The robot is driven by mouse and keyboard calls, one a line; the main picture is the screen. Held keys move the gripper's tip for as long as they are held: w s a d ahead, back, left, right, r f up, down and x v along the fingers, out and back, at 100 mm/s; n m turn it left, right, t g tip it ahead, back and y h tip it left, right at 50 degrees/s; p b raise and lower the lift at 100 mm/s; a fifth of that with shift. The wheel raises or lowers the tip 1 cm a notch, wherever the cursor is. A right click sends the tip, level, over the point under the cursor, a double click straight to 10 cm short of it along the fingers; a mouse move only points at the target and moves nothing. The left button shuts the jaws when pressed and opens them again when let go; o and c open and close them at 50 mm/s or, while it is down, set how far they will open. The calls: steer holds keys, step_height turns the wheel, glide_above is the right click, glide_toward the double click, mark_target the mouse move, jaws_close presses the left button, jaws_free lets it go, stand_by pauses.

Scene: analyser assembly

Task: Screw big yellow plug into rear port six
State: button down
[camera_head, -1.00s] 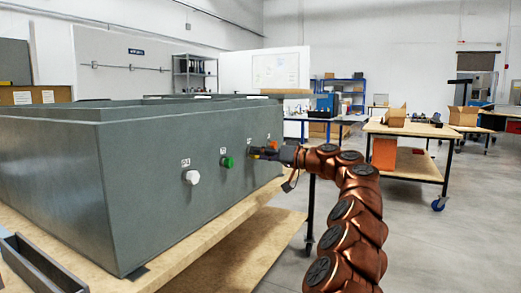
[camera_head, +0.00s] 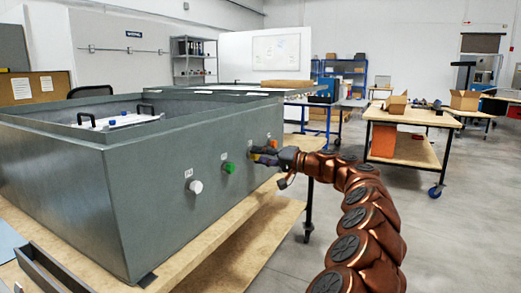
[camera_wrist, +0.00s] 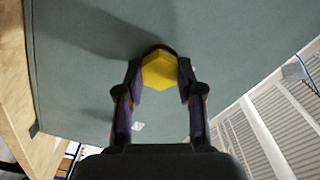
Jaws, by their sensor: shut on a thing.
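The big yellow plug (camera_wrist: 159,70) shows in the wrist view as a yellow hexagonal head between the two fingers, against the grey box wall. My gripper (camera_wrist: 159,80) is shut on it. In the head view my gripper (camera_head: 262,154) is at the wall of the grey box (camera_head: 150,190), to the right of the green plug. The plug is mostly hidden there by the fingers. A dark edge lies behind the plug's head; I cannot tell how deep the plug sits in the port.
A white plug (camera_head: 196,187), a green plug (camera_head: 229,167) and an orange plug (camera_head: 273,143) sit on the same wall. The box stands on a wooden bench (camera_head: 215,240). A dark tray (camera_head: 50,270) lies at the front left. Open floor lies to the right.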

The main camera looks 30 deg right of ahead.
steer(key=m+p, duration=0.4)
steer(key=p, duration=0.3)
steer(key=m+p, duration=0.5)
steer(key=p, duration=0.2)
steer(key=shift+d+r, duration=0.15)
steer(key=shift+r, duration=0.05)
stand_by(0.4)
steer(key=shift+m+p, duration=0.8)
steer(key=shift+p, duration=0.6)
steer(key=shift+m+p, duration=1.2)
steer(key=shift+p, duration=0.6)
steer(key=shift+m+p, duration=0.8)
steer(key=shift+p, duration=0.15)
steer(key=shift+f, duration=0.1)
steer(key=shift+m+p, duration=1.2)
steer(key=shift+p, duration=0.2)
